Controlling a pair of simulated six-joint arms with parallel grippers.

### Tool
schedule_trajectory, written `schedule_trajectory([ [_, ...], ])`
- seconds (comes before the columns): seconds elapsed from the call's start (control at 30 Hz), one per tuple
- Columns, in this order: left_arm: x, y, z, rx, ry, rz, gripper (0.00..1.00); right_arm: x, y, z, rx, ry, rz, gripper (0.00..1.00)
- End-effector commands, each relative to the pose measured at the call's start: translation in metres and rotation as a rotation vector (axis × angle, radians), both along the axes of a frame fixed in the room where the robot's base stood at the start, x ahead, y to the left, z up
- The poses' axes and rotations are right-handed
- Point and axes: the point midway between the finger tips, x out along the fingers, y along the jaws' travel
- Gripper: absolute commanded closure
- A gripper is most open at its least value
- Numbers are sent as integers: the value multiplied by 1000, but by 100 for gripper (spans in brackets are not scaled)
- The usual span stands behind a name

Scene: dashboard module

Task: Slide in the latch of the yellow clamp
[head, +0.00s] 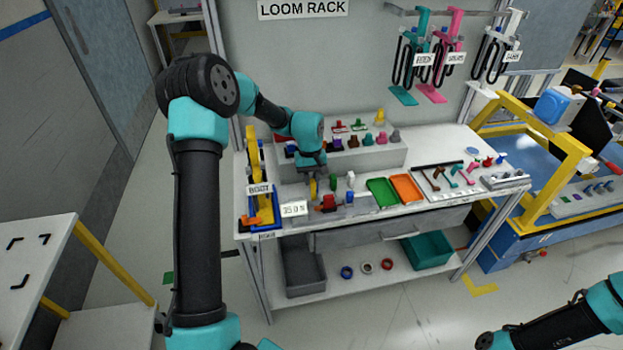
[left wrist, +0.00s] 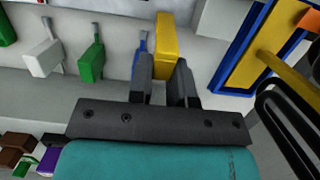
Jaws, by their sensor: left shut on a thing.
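The yellow clamp piece (head: 312,187) stands at the left end of a row of small coloured pieces on the bench. In the left wrist view the yellow piece (left wrist: 166,45) is an upright block between my two dark fingers, and its lower part is hidden by them. My left gripper (left wrist: 163,82) is shut on it; in the head view this gripper (head: 312,176) reaches down from above and its fingertips are hard to see. A thin blue part (left wrist: 138,48) shows beside the left finger. I cannot tell how far the latch is in. My right gripper is out of view.
Green (left wrist: 92,62) and white (left wrist: 42,60) pieces stand beside the yellow one. A blue-edged board with a yellow tool (head: 254,180) lies left of my gripper. A raised shelf (head: 350,158) stands behind. Green (head: 383,191) and orange (head: 407,188) trays lie to the right.

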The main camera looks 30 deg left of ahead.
Motion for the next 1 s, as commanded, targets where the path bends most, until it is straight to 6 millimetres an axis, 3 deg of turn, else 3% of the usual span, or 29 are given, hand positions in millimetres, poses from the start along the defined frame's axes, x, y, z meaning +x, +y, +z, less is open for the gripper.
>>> schedule_trajectory([
  [0.2,0,0,-1,-1,1,0,100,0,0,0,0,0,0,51],
  [0.23,0,0,-1,0,1,0,79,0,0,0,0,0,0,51],
  [0.33,0,0,-1,0,1,0,70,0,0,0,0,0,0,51],
  [0.67,1,0,4,1,-1,0,70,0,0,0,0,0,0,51],
  [1.0,7,6,46,1,-2,1,70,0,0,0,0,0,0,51],
])
